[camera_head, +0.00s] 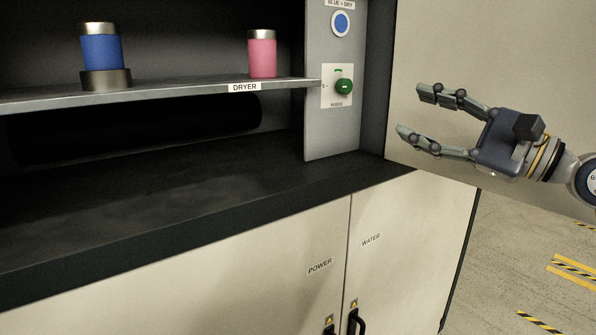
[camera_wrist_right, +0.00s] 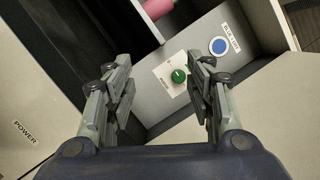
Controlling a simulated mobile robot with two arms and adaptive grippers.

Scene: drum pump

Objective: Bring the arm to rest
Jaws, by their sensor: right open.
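My right gripper (camera_head: 428,118) is open and empty in the head view, at the right, apart from the control panel and with its fingers pointing left. In the right wrist view its two fingers (camera_wrist_right: 163,95) stand wide apart. Beyond them is the grey panel (camera_head: 318,120) with a green knob (camera_head: 344,86), which also shows in the wrist view (camera_wrist_right: 179,76). A blue round button (camera_head: 341,23) sits above the knob; it also shows in the wrist view (camera_wrist_right: 218,46). My left gripper is in neither view.
A shelf labelled DRYER (camera_head: 190,92) carries a blue canister (camera_head: 101,50) in a dark ring holder (camera_head: 106,80) and a pink canister (camera_head: 262,58). Below is a dark counter (camera_head: 150,200) over cabinet doors marked POWER and WATER (camera_head: 400,235). Open floor (camera_head: 510,250) with hazard stripes lies at the right.

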